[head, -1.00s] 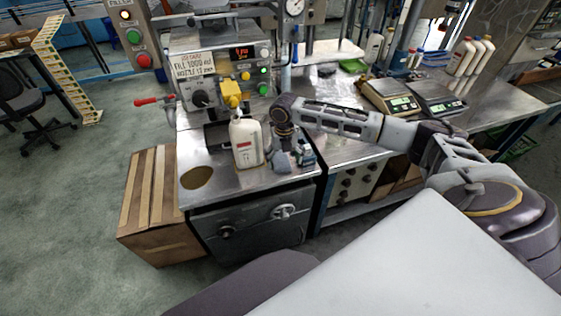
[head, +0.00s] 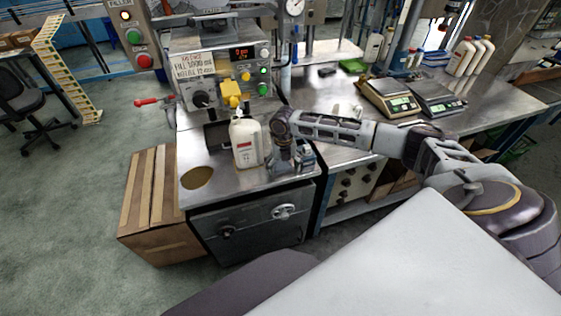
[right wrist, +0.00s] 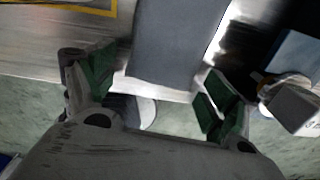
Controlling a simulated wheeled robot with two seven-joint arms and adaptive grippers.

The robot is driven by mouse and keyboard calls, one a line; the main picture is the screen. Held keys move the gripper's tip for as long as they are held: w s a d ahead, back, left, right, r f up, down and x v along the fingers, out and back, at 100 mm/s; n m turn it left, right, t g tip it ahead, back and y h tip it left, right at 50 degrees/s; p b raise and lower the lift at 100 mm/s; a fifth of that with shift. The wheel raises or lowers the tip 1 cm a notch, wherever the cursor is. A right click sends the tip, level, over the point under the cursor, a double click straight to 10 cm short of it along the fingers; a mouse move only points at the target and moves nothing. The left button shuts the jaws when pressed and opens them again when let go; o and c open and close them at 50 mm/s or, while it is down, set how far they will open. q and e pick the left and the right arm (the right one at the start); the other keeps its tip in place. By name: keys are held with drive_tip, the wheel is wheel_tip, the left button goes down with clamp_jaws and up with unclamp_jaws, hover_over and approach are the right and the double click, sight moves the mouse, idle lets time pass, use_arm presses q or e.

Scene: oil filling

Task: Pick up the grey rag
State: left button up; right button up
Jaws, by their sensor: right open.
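The grey rag (right wrist: 176,40) shows in the right wrist view as a flat grey cloth at the top middle, reaching over the metal bench's front edge. My right gripper (right wrist: 160,88) is open, with its green-padded fingers to either side of the rag's lower part. The gripper holds nothing that I can see. In the head view my right gripper (head: 282,163) is low over the front right of the bench and hides most of the rag. I cannot tell whether the fingers touch the rag. My left gripper is not in view.
A white bottle (head: 246,143) stands just left of my right gripper, under the yellow nozzle (head: 231,92). A small blue-grey object (head: 307,157) sits close on its right. Scales (head: 389,98) stand further right. A cardboard box (head: 158,205) stands left of the bench (head: 225,180).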

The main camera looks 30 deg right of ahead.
drive_tip(key=shift+c, duration=0.3)
drive_tip(key=c, duration=1)
drive_tip(key=shift+o, duration=0.2)
drive_tip(key=shift+r, duration=0.1)
wheel_tip(320, 180, up, 10)
drive_tip(key=o, duration=0.4)
drive_tip(key=c, duration=0.4)
drive_tip(key=shift+m, duration=0.3)
